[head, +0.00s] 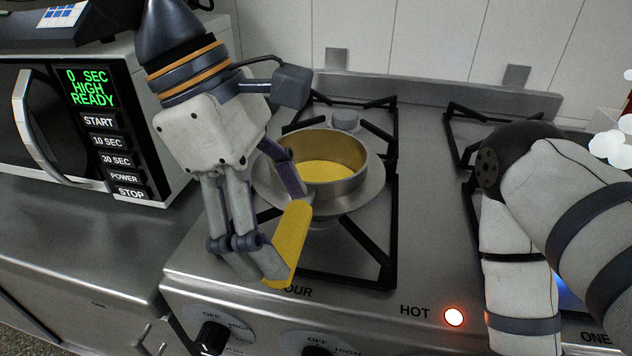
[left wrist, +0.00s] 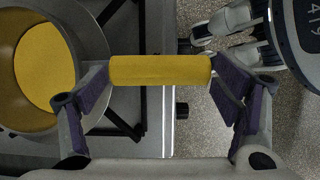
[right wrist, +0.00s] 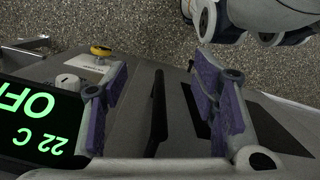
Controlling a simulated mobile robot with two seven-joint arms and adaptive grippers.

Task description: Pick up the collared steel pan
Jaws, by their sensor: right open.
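The collared steel pan (head: 357,190) sits on the left burner grate, with a wide flat collar, a yellow inside and a yellow handle (head: 291,244) pointing toward the front edge. My left gripper (head: 282,215) is at the handle with its fingers wide apart, one near the pan side and one near the handle's outer end. In the left wrist view the handle (left wrist: 160,70) lies lengthwise across the gap between the fingers; contact is unclear. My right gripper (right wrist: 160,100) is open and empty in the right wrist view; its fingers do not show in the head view.
A microwave (head: 75,120) stands on the steel counter left of the stove (head: 420,270). Black grates (head: 385,240) lie around the pan. A lit red lamp (head: 453,317) and knobs (head: 212,337) are at the stove's front. My right arm covers much of the right burner.

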